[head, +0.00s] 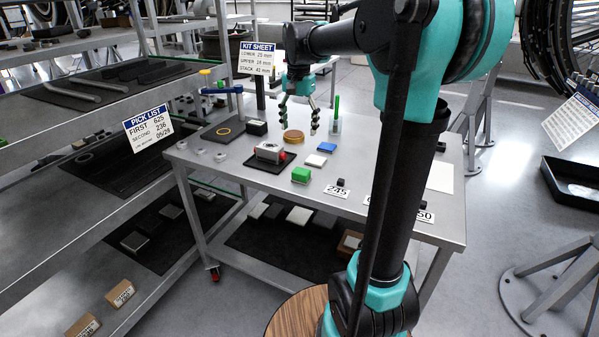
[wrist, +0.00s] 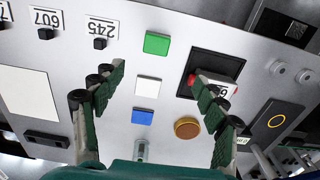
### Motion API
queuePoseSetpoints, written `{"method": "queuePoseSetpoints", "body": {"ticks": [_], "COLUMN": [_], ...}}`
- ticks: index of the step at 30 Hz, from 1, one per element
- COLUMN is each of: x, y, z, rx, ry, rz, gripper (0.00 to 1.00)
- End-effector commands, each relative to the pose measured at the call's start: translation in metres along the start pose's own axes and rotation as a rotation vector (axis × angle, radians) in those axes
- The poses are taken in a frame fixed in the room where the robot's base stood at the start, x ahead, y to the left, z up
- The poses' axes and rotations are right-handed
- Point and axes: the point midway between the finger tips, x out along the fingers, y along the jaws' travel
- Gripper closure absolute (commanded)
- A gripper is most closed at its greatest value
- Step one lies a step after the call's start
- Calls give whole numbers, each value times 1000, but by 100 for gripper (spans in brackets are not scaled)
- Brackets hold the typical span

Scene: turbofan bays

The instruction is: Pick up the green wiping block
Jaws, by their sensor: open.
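The green wiping block (head: 301,175) lies near the front edge of the grey table (head: 394,203) in the head view. In the wrist view the green block (wrist: 157,43) is at the top middle, beyond the fingertips. My gripper (head: 299,120) is open and empty above the table, over the area behind the green block. In the wrist view my gripper (wrist: 157,76) has its two fingers spread wide, with the green block apart from both. A white block (wrist: 148,87) and a blue block (wrist: 142,116) show between the fingers.
A gold round disc (head: 293,136) sits behind the blocks. A device with a red knob (head: 268,153) rests on a black mat left of the green block. Number cards, including 245 (head: 337,191), lie right. A clear holder (head: 335,124) stands at the back.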

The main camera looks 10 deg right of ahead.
Motion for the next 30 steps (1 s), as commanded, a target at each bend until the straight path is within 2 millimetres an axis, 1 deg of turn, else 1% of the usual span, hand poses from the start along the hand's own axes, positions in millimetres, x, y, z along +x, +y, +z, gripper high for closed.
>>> {"method": "queuePoseSetpoints", "body": {"ticks": [9,15,18,25,30], "x": [62,98,108,123,147], "y": [0,1,1,2,6], "z": [0,0,0,-1,-4], "rx": [-1,-2,-2,-2,-2], "ry": [0,1,1,1,1], "rz": [0,-1,-1,-1,-1], "gripper": [28,28,28,28,28]}}
